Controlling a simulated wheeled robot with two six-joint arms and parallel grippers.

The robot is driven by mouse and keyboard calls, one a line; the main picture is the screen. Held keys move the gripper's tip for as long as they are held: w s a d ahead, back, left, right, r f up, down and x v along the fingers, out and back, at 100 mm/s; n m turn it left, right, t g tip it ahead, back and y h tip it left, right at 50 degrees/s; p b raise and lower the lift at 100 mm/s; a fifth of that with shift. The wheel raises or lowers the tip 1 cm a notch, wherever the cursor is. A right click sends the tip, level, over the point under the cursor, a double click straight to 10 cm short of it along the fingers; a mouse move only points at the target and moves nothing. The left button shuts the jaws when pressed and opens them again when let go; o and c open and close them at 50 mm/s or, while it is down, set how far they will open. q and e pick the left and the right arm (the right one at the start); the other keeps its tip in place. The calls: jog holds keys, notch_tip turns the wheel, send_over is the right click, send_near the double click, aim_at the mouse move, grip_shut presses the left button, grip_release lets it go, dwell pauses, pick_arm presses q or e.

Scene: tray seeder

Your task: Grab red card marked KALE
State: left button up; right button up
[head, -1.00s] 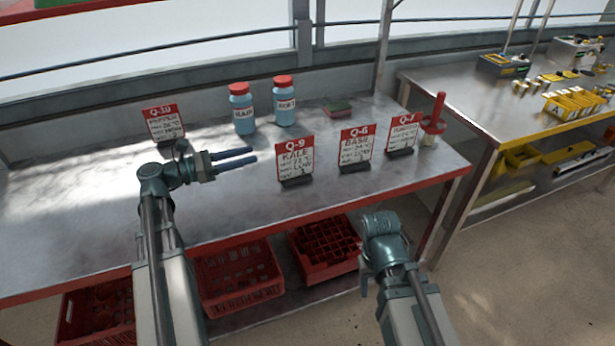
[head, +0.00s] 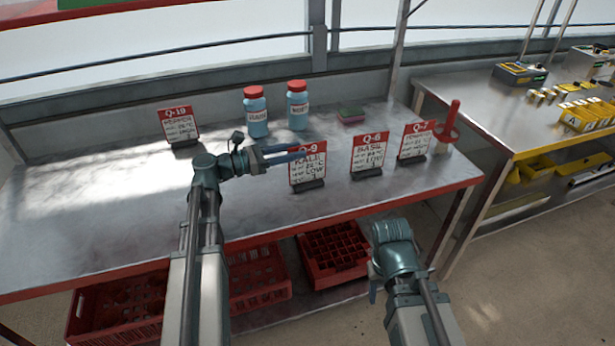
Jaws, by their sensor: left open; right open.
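The red-headed card marked KALE, Q-9 (head: 307,174), stands upright in a dark base on the metal bench, in the middle of the head view. My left gripper (head: 305,152) is open, its two blue fingers pointing right. The fingertips overlap the upper left of the card in the picture and cover part of its red header. I cannot tell whether they touch it or are in front of it. My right gripper (head: 374,288) is low in front of the bench, mostly hidden by its own wrist, and empty as far as it shows.
Other cards stand near: BASIL Q-6 (head: 369,154) and Q-7 (head: 416,142) to the right, another (head: 179,126) at the back left. Two blue bottles (head: 256,115) (head: 298,108) stand behind. A red-handled tool (head: 451,122) is at the right. Red crates (head: 335,250) sit below.

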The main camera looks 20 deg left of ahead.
aim_at(307, 147)
pick_arm(q)
jog(key=x, duration=0.4)
jog(key=shift+d+r, duration=0.15)
grip_shut()
dwell(1.2)
